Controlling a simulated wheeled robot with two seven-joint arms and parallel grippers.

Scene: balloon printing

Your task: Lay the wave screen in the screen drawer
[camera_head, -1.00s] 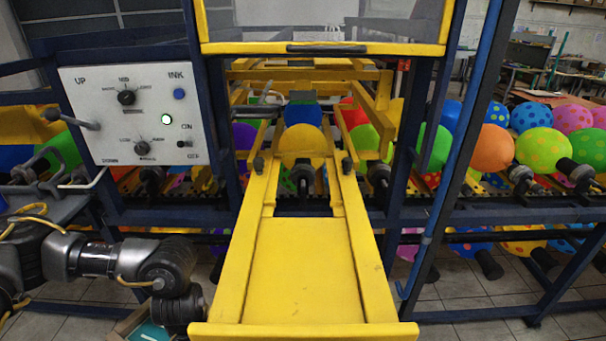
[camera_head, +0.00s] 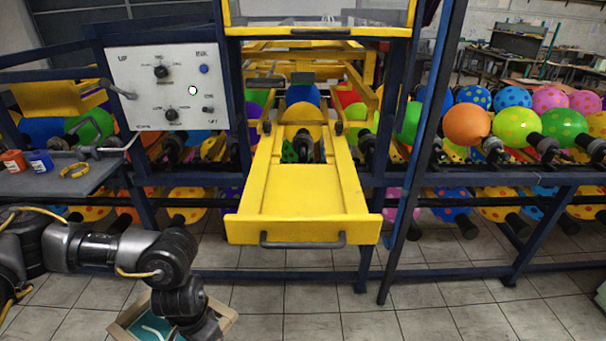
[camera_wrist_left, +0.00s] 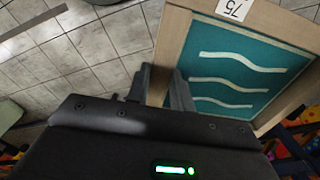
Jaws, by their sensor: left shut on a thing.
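The wave screen is a wooden frame with a teal mesh and white wavy lines. In the left wrist view the wave screen (camera_wrist_left: 238,62) hangs over the tiled floor with a "75" label on its frame. My left gripper (camera_wrist_left: 168,88) is shut on the frame's edge. In the head view the wave screen (camera_head: 152,322) shows partly at the bottom, behind my left arm. The gripper's fingers are hidden there. The yellow screen drawer (camera_head: 305,192) is pulled out toward me, right of the screen, and its bed looks empty. My right gripper is not in view.
A control panel (camera_head: 165,85) stands left of the drawer. A grey side table (camera_head: 50,180) holds red and blue containers and a yellow tool. Blue posts flank the drawer, and balloons line the machine behind. The floor before the drawer is clear.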

